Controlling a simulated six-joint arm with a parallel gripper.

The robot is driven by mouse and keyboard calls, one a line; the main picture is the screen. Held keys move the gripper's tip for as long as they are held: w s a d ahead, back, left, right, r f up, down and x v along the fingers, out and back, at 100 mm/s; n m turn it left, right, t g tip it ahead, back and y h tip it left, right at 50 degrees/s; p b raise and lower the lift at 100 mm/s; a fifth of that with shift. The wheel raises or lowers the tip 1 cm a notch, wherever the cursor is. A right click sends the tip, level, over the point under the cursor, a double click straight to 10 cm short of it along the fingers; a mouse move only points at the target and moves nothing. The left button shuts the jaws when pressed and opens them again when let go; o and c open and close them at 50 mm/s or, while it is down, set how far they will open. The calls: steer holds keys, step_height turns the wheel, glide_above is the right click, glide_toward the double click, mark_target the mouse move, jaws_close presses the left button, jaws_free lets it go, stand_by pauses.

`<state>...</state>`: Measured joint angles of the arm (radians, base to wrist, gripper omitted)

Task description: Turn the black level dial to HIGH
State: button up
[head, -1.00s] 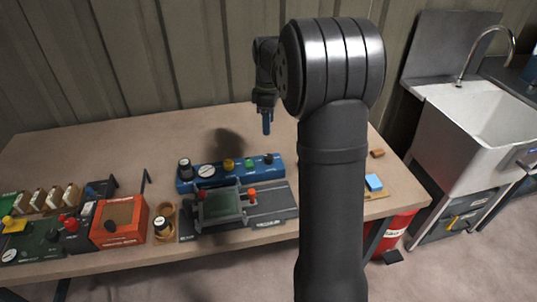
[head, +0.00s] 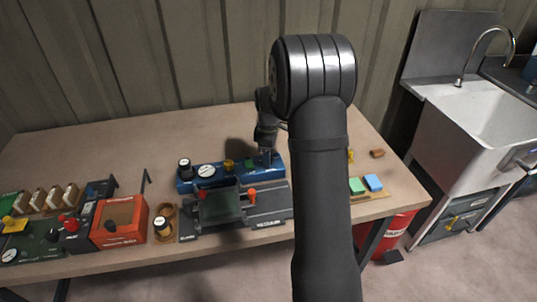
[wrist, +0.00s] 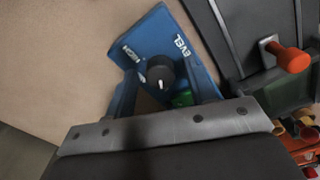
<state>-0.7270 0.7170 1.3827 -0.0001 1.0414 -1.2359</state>
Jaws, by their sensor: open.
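The black level dial (wrist: 160,70) shows in the wrist view at the end of a blue panel (wrist: 140,36), which also shows in the head view (head: 222,180). My gripper (wrist: 162,88) is open with one finger on each side of the dial. I cannot tell whether the fingers touch it. In the head view my gripper (head: 267,157) is down at the panel's right end and hides the dial.
A dark fixture with an orange-red knob (head: 252,195) stands just in front of the panel. A green button (wrist: 183,99) lies close to the dial. An orange box (head: 119,221) and other devices stand left. Green and light-blue blocks (head: 373,182) lie right. The table behind is clear.

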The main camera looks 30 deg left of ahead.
steer(key=shift+c, duration=0.2)
steer(key=c, duration=0.9)
